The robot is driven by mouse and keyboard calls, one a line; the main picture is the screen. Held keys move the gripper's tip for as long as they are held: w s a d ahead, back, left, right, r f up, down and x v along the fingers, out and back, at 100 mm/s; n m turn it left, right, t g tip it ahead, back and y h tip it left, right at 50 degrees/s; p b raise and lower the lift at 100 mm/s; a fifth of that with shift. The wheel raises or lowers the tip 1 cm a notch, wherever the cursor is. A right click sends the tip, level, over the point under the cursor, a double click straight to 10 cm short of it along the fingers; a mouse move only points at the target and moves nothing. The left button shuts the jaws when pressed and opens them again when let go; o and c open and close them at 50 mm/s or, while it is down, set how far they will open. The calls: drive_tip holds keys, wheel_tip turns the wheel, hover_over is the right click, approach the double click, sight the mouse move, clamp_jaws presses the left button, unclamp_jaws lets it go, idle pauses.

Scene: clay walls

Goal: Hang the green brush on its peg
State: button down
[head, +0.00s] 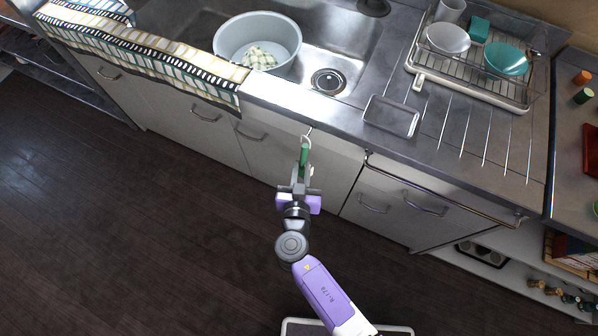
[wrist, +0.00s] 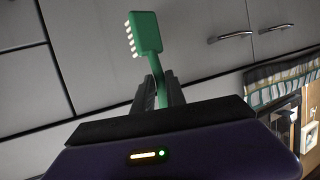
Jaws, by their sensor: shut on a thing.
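The green brush (head: 304,154) is in my gripper (head: 301,174), in front of the white cabinet doors below the sink counter. In the wrist view, the brush (wrist: 146,36) has a squarish head with white bristles on its left side. Its handle runs down between the two dark fingers of my gripper (wrist: 160,94), which are shut on it. A thin white loop (head: 307,139) shows by the brush's far end in the head view; I cannot tell what it belongs to. I cannot make out a peg for certain in either view.
A metal rail (head: 440,192) runs along the cabinet front at right. A striped cloth (head: 150,58) hangs over the counter edge at left. The sink holds a grey basin (head: 257,40). A dish rack (head: 470,80) and a small tray (head: 391,116) sit on the counter. The floor at left is clear.

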drive_tip(key=shift+w+d+p, duration=0.25)
drive_tip(key=shift+w+p, duration=0.1)
drive_tip(key=shift+w, duration=0.35)
drive_tip(key=shift+w+f+b, duration=0.1)
drive_tip(key=shift+f+b, duration=0.2)
drive_tip(key=shift+b, duration=0.25)
drive_tip(key=shift+w+d+f+b, duration=0.25)
drive_tip(key=shift+w+b, duration=0.1)
drive_tip(key=shift+b, duration=0.4)
drive_tip(key=c, duration=1.3)
unclamp_jaws()
drive_tip(key=shift+s, duration=0.1)
